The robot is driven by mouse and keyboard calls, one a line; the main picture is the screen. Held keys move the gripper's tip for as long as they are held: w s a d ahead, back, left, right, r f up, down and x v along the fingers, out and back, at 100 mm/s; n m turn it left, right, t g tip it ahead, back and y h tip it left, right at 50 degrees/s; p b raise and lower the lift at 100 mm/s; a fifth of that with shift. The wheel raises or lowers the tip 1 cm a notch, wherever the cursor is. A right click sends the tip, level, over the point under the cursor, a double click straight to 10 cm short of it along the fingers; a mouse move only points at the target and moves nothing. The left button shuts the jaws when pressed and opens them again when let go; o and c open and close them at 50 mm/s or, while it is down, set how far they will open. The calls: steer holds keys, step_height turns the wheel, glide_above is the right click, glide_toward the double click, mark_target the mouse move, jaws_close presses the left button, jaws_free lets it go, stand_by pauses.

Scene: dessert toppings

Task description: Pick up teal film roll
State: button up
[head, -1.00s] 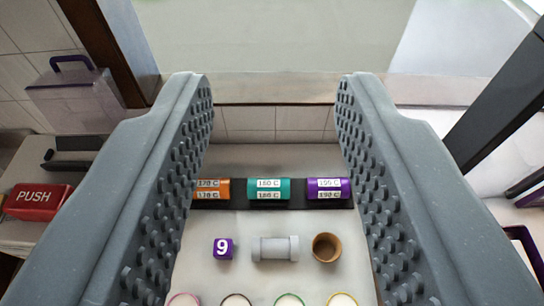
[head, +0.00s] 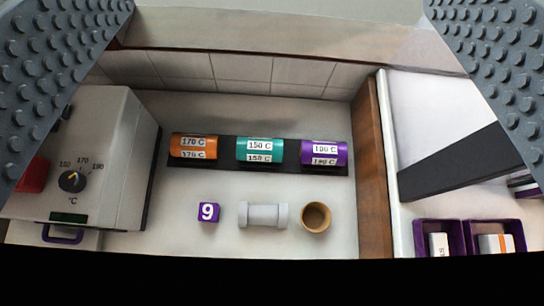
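The teal film roll (head: 260,151) lies on its side on a black strip, with white labels that seem to read 150 C. It is the middle of three rolls, between the orange roll (head: 193,147) and the purple roll (head: 323,153). My gripper (head: 280,12) is wide open. Its grey studded fingers show at the upper left and upper right corners, far apart, with nothing between them. The teal roll is below and between the fingers in the picture, and neither finger touches it.
A dial machine (head: 85,160) is at left. A brown wooden divider (head: 372,170) is at right, with purple bins (head: 462,238) beyond it.

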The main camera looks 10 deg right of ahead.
steer(key=w+f+n+g, duration=0.4)
steer(key=w+f+n, duration=0.15)
steer(key=f, duration=0.55)
steer(key=w+f+n+g+b, duration=0.1)
steer(key=w+f+n+g, duration=0.4)
steer(key=f, duration=0.6)
steer(key=w+f+n+g, duration=0.3)
steer(key=w+f, duration=0.4)
steer(key=f, duration=0.5)
steer(key=f+n+g, duration=0.1)
steer(key=f, duration=0.6)
steer(key=f+n+g, duration=0.1)
steer(key=f, duration=0.7)
steer(key=f+n+b, duration=0.1)
steer(key=f, duration=0.7)
steer(key=shift+w+a+f+n+g, duration=0.1)
steer(key=shift+w+a+n+g, duration=0.1)
steer(key=shift+n+g, duration=0.2)
steer(key=c, duration=1.2)
